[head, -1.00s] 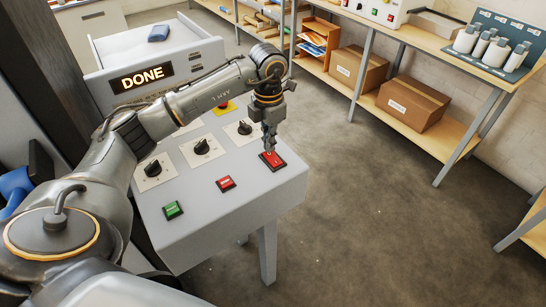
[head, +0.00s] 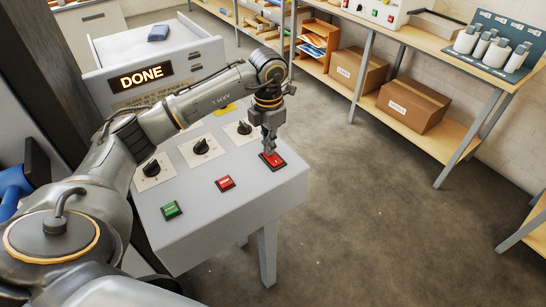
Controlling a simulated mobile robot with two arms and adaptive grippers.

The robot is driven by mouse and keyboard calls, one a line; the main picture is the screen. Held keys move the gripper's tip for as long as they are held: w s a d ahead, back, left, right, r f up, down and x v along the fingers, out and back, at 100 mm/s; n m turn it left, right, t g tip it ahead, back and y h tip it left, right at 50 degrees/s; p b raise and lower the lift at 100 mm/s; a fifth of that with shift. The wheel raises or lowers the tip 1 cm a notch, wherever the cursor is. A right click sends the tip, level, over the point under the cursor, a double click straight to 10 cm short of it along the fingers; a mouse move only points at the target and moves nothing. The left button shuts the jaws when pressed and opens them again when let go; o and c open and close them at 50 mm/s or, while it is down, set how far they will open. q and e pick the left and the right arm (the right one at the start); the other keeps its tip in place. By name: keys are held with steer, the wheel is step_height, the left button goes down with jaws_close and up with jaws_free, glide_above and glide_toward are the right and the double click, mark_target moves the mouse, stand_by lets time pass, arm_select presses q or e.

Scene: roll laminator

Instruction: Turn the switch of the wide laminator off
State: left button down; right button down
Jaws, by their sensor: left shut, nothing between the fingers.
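The wide laminator's grey control panel (head: 200,228) stands in front of me, with a display (head: 142,77) reading "DONE" behind it. At the panel's right end is a red rocker switch (head: 275,163) in a dark frame. My left gripper (head: 270,150) is shut and empty, pointing down at this switch. Its fingertips are at or just above the switch; I cannot tell if they touch. They hide part of its upper side. My right gripper is not in view.
The panel also carries a green button (head: 172,210), a red button (head: 226,183) and black knobs (head: 201,146). A workbench (head: 443,48) with bottles stands at the back right, cardboard boxes (head: 412,104) below. The floor between is clear.

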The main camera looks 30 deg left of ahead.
arm_select(q)
steer(key=shift+f, duration=0.2)
steer(key=shift+r+p, duration=2.2)
steer(key=shift+r, duration=1.4)
steer(key=shift+f, duration=0.1)
